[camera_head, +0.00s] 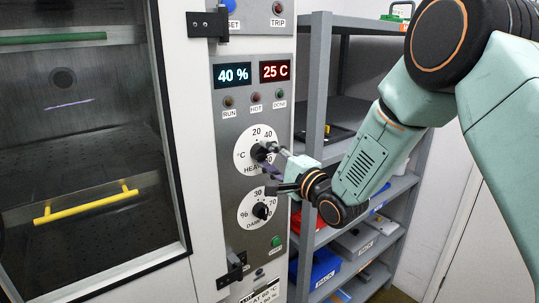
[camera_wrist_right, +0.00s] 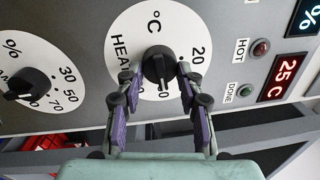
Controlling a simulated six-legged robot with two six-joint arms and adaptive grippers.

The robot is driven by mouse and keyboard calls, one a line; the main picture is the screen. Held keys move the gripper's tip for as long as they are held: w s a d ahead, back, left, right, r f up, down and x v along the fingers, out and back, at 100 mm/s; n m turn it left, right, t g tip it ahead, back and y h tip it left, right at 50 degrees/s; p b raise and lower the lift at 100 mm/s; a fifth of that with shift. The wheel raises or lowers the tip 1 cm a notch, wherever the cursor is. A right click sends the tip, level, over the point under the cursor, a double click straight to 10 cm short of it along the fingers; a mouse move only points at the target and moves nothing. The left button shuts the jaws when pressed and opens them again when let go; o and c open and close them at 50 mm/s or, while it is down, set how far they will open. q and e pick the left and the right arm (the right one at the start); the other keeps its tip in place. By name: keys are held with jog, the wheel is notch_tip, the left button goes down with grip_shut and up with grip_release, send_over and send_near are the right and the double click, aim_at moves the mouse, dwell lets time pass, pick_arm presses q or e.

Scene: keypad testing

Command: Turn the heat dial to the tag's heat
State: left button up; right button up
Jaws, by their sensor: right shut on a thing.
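The heat dial is a white disc with a black knob (camera_head: 259,152) on the grey control panel; it also shows in the right wrist view (camera_wrist_right: 159,64). My right gripper (camera_head: 277,163) is shut on this knob from the right. In the wrist view its purple-padded fingers (camera_wrist_right: 158,82) stand on either side of the knob, covering part of the scale. The red display (camera_head: 275,71) reads 25 C. A white tag (camera_head: 263,292) is cut off at the bottom edge; its heat figure is hard to read. My left gripper is not in view.
The damp dial (camera_head: 261,211) sits just below the heat dial. A blue-white display (camera_head: 232,75) reads 40 %. A grey shelf rack (camera_head: 316,90) with bins stands right of the panel, behind my arm.

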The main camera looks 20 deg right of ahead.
jog(key=shift+r+m, duration=0.15)
jog(key=shift+m, duration=0.15)
dwell(0.4)
jog(key=o, duration=1.2)
jog(key=shift+w+a, duration=0.1)
jog(key=shift+w, duration=0.05)
jog(key=v, duration=1.2)
